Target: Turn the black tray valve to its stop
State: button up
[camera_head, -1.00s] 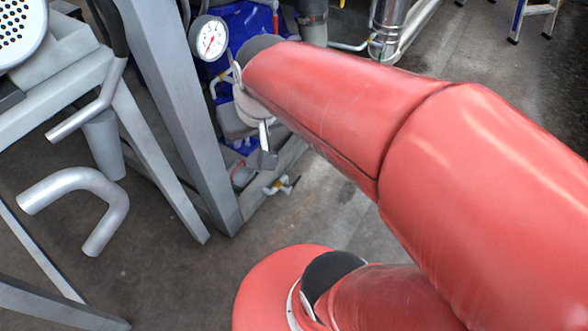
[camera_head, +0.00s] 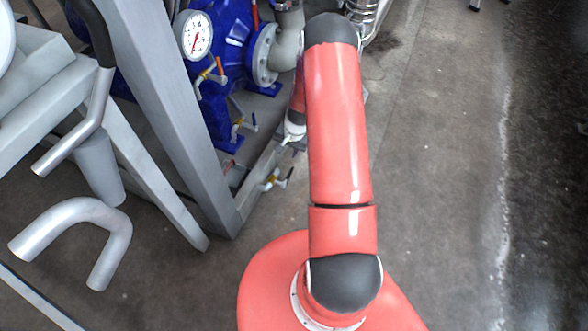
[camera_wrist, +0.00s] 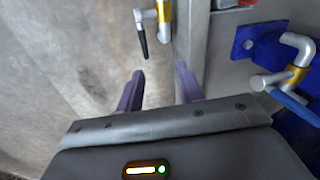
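The black-handled valve (camera_wrist: 142,38) shows at the top of the wrist view. Its black handle hangs down from a pale fitting beside a yellow body. It also shows in the head view (camera_head: 289,178), low by the frame's foot, with its handle pointing up and right. My gripper (camera_wrist: 160,70) is open and empty, its two purple fingers apart. The handle lies beyond the fingertips, nearer the left finger, and does not appear touched. In the head view my arm hides most of the gripper.
A blue-handled valve (camera_wrist: 284,88) on a blue plate stands to the right in the wrist view. The head view shows a blue pump (camera_head: 232,40), a gauge (camera_head: 193,35) and a grey frame post (camera_head: 165,100). Floor (camera_head: 440,200) is clear to the right.

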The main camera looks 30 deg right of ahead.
jog(key=m, duration=0.1)
send_near(290, 173)
jog(key=x, duration=0.8)
jog(key=shift+a+f+b, duration=0.1)
jog(key=shift+f+b, duration=0.05)
jog(key=shift+b, duration=0.15)
grip_shut()
